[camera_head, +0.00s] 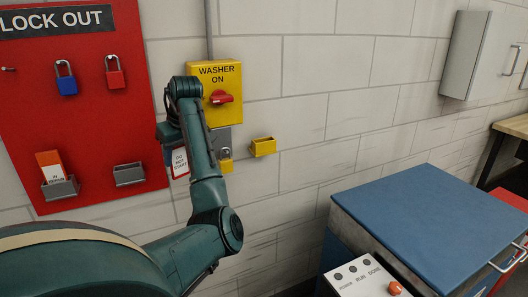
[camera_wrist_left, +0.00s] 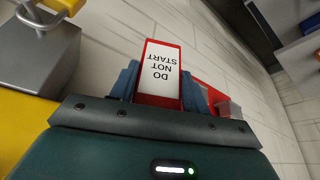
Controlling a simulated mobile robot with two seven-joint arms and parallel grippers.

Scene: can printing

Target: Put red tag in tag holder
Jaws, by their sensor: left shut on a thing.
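The red tag (camera_head: 180,163), with a white "DO NOT START" panel, hangs in front of the wall beside the lock-out board. My left gripper (camera_wrist_left: 160,88) is shut on it; its blue fingers press the tag from both sides in the left wrist view. In the head view the gripper is mostly hidden behind my arm. A yellow tag holder (camera_head: 263,147) is on the wall, to the right of the tag and apart from it; it looks empty. A grey holder (camera_head: 129,175) on the board also looks empty. My right gripper is not in view.
The yellow washer switch (camera_head: 228,78) with its red knob is above. A grey block (camera_head: 221,141) and a small yellow piece (camera_head: 226,167) sit partly behind my arm. The red board (camera_head: 95,130) carries padlocks and a filled holder (camera_head: 60,188). A blue-topped machine (camera_head: 430,225) stands right.

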